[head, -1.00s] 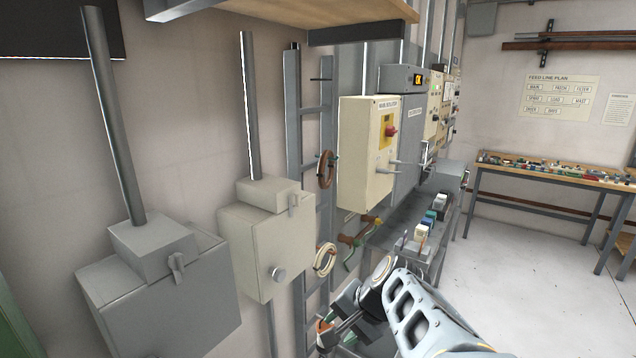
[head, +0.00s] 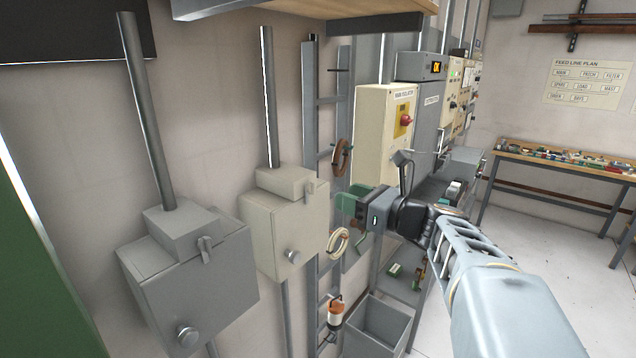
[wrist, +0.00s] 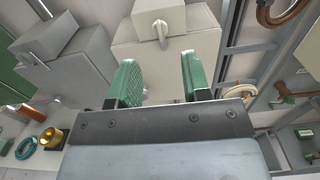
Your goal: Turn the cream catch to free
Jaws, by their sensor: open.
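The cream catch (head: 311,190) is a small lever at the top front of the cream box (head: 285,232), above a round knob (head: 293,256). In the wrist view the catch (wrist: 161,33) shows near the top centre, hanging roughly downward in the picture. My gripper (head: 346,209) is open and empty, to the right of the cream box in the head view. In the wrist view the gap between its green fingers (wrist: 159,70) lines up below the catch, apart from it.
A grey box (head: 195,275) with a similar catch (head: 205,249) stands left of the cream box. A ladder-like frame with a brown ring (head: 342,158) and a cream ring (head: 338,243) is at the right. A shelf (head: 310,18) overhangs above. A grey bin (head: 380,325) sits below.

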